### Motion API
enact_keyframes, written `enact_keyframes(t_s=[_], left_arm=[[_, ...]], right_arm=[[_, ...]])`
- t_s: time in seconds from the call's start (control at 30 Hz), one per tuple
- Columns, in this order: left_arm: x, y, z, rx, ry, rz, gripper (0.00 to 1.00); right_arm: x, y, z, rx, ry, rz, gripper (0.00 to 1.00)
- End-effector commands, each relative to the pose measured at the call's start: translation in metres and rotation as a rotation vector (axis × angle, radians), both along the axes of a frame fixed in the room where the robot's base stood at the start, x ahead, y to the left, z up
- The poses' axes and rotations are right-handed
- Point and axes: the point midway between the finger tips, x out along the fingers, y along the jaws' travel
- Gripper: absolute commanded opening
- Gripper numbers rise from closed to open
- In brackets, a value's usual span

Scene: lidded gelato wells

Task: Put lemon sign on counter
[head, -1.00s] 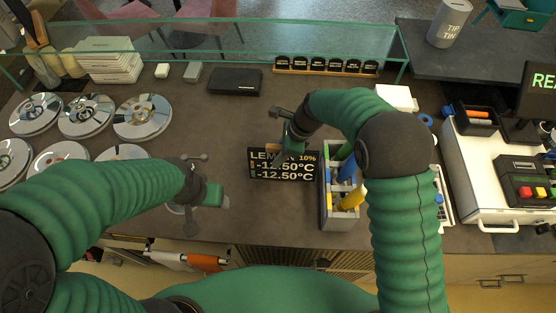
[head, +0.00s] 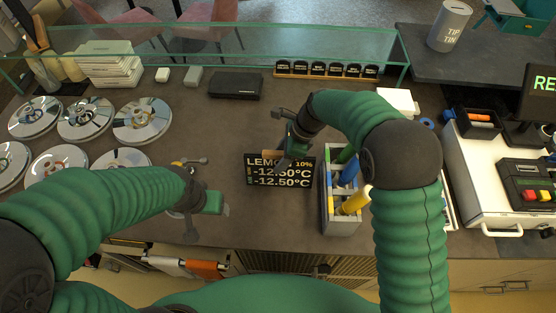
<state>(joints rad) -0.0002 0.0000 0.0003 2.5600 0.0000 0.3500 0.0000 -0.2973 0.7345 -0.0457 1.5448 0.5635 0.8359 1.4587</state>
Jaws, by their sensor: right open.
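The lemon sign (head: 281,175) is a black panel with pale text reading LEMON, 10% and -12.50°C. It shows on or just above the brown counter (head: 235,130), left of the grey bin; I cannot tell if it touches the counter. My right gripper (head: 286,152) is open at the sign's top edge and hides part of its lettering. My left gripper (head: 200,195) is over the counter to the left of the sign, apart from it; its fingers are too unclear to tell their opening.
A grey bin (head: 342,228) with coloured handles stands just right of the sign. Round metal lids (head: 142,120) fill the left. A row of small black signs (head: 325,70) and a black box (head: 236,86) lie at the back. The counter between is clear.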

Motion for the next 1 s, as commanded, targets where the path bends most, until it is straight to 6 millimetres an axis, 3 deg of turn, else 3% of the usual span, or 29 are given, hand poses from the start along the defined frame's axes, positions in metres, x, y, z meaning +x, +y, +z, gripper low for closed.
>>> enact_keyframes(t_s=[0.2,0.4,1.0], left_arm=[[0.0,0.0,-0.01,0.0,0.0,0.0,0.69],[0.0,0.0,-0.013,0.0,0.0,0.001,0.69],[0.0,0.0,-0.013,0.0,0.0,0.0,0.69]], right_arm=[[0.001,-0.022,0.053,0.002,-0.006,-0.002,0.52],[0.0,-0.036,0.084,0.0,-0.001,-0.002,0.52],[0.0,-0.038,0.09,0.0,-0.001,-0.001,0.52]])
